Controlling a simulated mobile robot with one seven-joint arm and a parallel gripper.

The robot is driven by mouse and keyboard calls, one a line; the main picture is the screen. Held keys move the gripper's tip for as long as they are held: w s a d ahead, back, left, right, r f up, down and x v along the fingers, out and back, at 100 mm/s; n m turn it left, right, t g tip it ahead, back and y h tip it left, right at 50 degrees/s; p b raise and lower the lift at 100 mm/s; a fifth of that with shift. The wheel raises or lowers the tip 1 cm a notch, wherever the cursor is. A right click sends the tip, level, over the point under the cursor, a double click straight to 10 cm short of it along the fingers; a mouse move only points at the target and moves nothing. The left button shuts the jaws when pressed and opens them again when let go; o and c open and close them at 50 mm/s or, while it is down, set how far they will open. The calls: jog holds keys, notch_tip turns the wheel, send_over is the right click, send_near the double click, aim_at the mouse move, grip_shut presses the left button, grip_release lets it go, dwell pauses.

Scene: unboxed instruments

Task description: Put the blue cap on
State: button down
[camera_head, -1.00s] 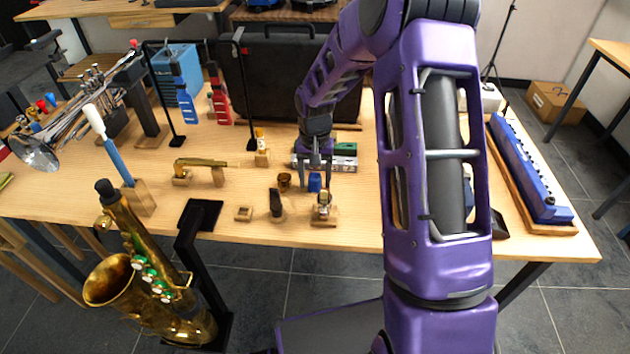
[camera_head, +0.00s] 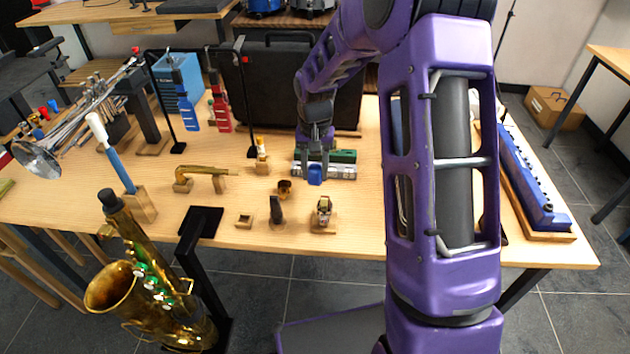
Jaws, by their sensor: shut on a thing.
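The blue cap (camera_head: 315,175) is small and hangs at the tips of my gripper (camera_head: 314,166), which is shut on it. It appears held just above the wooden table, in front of the green and grey cases. A small metallic piece on a wooden stand (camera_head: 323,215) is below and slightly right of the cap, apart from it. The brass saxophone (camera_head: 150,285) stands at the front left with a dark top end (camera_head: 108,200). Which thing the cap fits cannot be told from this view.
A brass ring (camera_head: 284,188), a black upright piece (camera_head: 276,210) and a small wooden block (camera_head: 244,220) stand left of the cap. A curved brass neck (camera_head: 208,172) lies further left. A long blue instrument (camera_head: 530,178) is at the right. The table between these pieces is bare.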

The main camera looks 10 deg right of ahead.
aim_at(317, 171)
jog(key=r, duration=0.2)
jog(key=s+r+p, duration=0.1)
jog(key=r, duration=0.3)
jog(key=shift+s+r, duration=0.15)
jog(key=shift+s, duration=0.15)
jog(key=s+r, duration=0.1)
jog(key=s, duration=0.1)
jog(key=s+r+p, duration=0.1)
jog(key=s+r, duration=0.1)
jog(key=s, duration=0.1)
jog(key=s+r+p, duration=0.1)
jog(key=s+r, duration=0.1)
jog(key=s, duration=0.1)
jog(key=shift+f, duration=0.2)
notch_tip(317, 171, down, 5)
jog(key=b, duration=0.4)
jog(key=shift+r, duration=0.2)
jog(key=shift+f+b, duration=0.9)
jog(key=shift+f, duration=1.55)
dwell(1.9)
dwell(0.4)
jog(key=shift+c, duration=1.8)
grip_release()
